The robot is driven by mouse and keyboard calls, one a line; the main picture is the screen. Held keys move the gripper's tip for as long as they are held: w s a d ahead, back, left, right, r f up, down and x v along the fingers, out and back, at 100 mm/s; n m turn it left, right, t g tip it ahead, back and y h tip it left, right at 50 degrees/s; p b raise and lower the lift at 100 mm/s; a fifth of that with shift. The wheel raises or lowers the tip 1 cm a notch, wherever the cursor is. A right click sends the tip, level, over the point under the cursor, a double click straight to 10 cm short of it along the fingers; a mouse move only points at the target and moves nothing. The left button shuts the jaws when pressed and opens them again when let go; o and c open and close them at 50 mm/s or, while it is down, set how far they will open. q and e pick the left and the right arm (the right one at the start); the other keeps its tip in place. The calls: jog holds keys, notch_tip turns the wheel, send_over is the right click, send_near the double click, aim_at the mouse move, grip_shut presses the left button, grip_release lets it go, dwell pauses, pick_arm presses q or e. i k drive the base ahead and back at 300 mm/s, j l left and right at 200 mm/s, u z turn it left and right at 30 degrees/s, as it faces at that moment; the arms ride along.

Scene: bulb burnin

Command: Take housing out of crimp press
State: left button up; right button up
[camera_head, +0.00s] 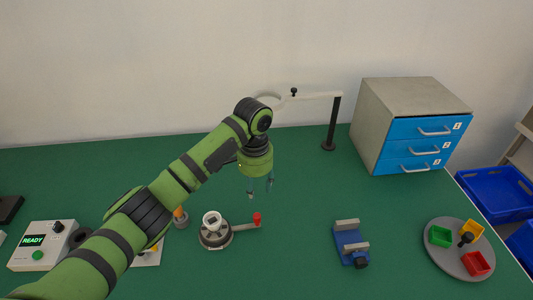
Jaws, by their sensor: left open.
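The crimp press (216,240) appears to be the round grey device on the green table, with a side lever that ends in a red handle (257,219). A white housing (211,218) with a dark centre sits upright in its top. My left gripper (260,189) hangs with its fingers down, open and empty. In the picture it is above and right of the press, apart from the housing. My left arm crosses the view from the lower left and hides part of the table. My right gripper is out of view.
A box with a READY display (34,240) stands at left. A small orange-topped item (180,217) is close left of the press. A blue vise (350,243), a round tray (447,262) with coloured bins, a drawer cabinet (375,115) and a black stand (334,125) are at right.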

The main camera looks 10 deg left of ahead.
aim_at(212, 220)
jog(key=k, duration=1.5)
